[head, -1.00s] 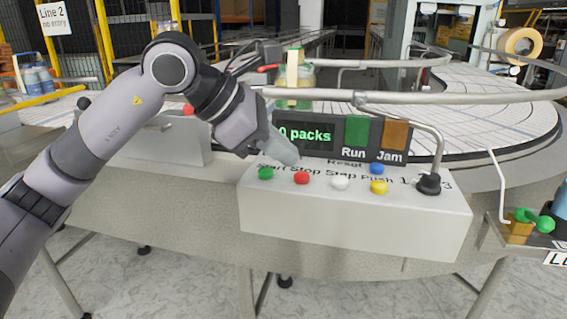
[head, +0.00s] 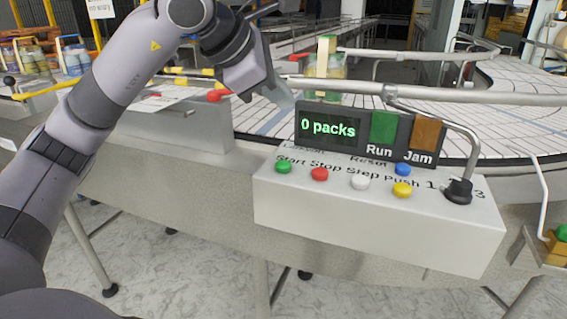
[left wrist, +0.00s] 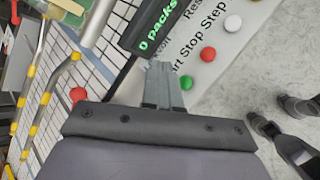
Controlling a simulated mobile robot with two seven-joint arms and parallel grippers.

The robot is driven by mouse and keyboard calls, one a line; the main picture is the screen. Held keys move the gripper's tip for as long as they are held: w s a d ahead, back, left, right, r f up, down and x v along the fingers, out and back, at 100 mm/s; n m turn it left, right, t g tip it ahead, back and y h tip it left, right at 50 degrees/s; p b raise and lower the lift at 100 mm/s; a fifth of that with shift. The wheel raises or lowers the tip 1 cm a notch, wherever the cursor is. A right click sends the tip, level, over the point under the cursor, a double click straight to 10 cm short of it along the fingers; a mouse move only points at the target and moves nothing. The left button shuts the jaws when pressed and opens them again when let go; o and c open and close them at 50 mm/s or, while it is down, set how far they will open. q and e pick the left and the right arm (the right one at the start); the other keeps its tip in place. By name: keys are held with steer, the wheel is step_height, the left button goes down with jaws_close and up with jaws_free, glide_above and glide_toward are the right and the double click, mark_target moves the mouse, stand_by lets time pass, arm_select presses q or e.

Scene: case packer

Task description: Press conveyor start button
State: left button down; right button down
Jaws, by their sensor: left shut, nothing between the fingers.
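The green Start button (head: 283,167) sits at the left end of the white control box (head: 380,222), below the label "Start". It also shows in the left wrist view (left wrist: 186,83), just right of the fingertips. Beside it on the box are a red button (head: 320,174), a white button (head: 360,182), a yellow button (head: 402,190) and a blue button (head: 403,169). My left gripper (head: 288,100) is shut and empty, above and behind the Start button, near the display's left edge. It is apart from the button in the head view. My right gripper is not in view.
The display (head: 331,127) reads "0 packs", with green Run and orange Jam panels beside it. A metal guide rail (head: 450,98) runs behind it along the conveyor. Another red button (head: 216,96) is at left.

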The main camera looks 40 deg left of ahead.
mark_target(280, 165)
arm_select(q)
steer(key=shift+f+b, duration=3.3)
steer(key=shift+f, duration=0.9)
steer(key=shift+f+b, duration=0.4)
steer(key=shift+f, duration=0.05)
